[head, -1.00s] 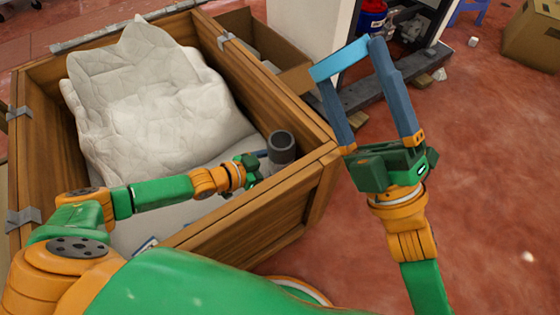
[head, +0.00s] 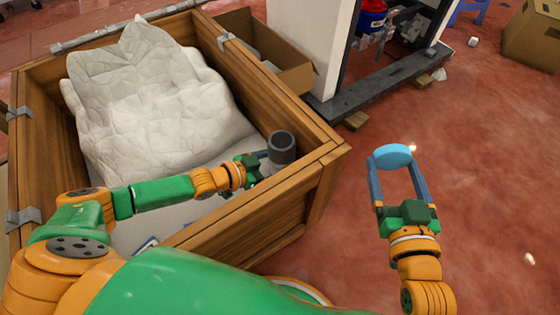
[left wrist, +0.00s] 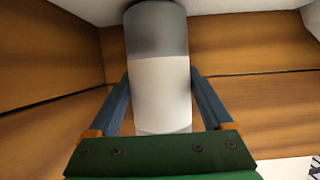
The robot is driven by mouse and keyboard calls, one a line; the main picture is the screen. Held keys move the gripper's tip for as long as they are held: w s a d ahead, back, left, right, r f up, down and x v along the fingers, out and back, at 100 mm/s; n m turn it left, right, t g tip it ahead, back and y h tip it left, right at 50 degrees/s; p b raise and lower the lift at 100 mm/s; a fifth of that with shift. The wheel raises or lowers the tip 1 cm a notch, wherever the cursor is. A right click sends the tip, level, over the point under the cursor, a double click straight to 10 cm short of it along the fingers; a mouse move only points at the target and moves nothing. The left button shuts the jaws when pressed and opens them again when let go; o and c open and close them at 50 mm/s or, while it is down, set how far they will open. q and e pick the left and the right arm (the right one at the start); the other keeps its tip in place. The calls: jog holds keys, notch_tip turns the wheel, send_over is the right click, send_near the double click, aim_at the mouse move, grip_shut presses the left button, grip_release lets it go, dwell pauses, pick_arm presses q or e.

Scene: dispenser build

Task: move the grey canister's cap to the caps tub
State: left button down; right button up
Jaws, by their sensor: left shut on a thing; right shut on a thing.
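The grey canister (head: 281,150) stands roughly upright inside the wooden crate (head: 300,200), near its right corner, with its top open and dark inside. My left gripper (head: 262,157) reaches over the crate and is shut on the canister. The left wrist view shows the canister (left wrist: 160,60), grey in one part and white in the other, between the fingers. My right gripper (head: 392,170) is shut on a light blue round cap (head: 392,156), held in the air right of the crate, apart from the canister. I cannot make out a caps tub.
A large crumpled white bag (head: 150,95) fills much of the crate. A cardboard box (head: 265,50) and a white pillar on a dark base (head: 375,95) stand behind it. Another cardboard box (head: 535,35) is at the far right. The red floor (head: 490,190) at right is mostly clear.

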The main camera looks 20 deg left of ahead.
pick_arm(q)
jog(key=shift+f, duration=0.15)
grip_release()
